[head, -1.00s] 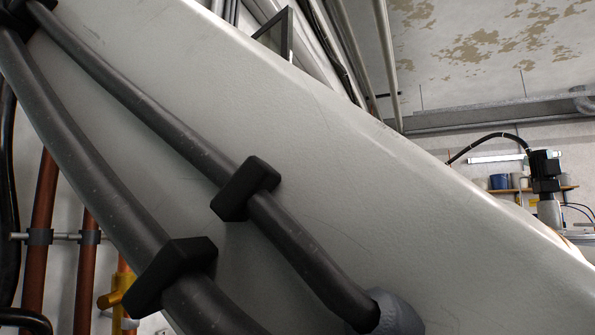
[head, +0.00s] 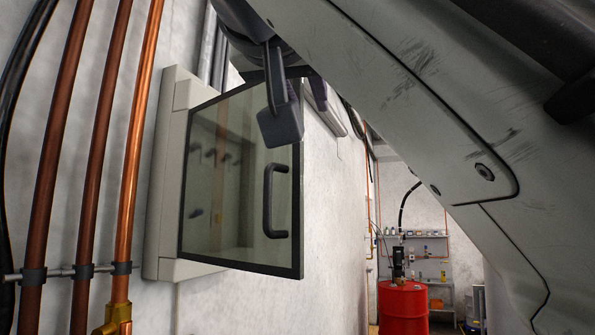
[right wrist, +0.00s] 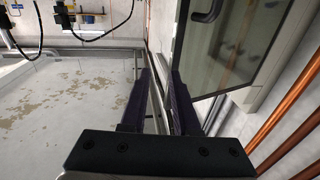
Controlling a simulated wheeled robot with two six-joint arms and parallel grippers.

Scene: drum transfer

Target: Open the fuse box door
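The fuse box (head: 168,185) is a pale grey case on the wall, left of centre in the head view. Its door (head: 230,258) is dark-framed glass with a black bar handle (head: 270,200) near its right edge. The door stands out from the case at an angle, ajar. My right gripper (head: 299,108) is at the door's upper right, in front of part of its top edge. In the right wrist view its fingers (right wrist: 161,85) are apart with nothing between them. The door (right wrist: 228,75) and handle (right wrist: 208,12) lie to their right, apart from the fingers. My left gripper is out of view.
Copper pipes (head: 128,160) run up the wall left of the fuse box, with a cross bracket. A red drum (head: 403,308) with a pump stands far back, near shelves. My right arm covers the upper right. Free room lies right of the door.

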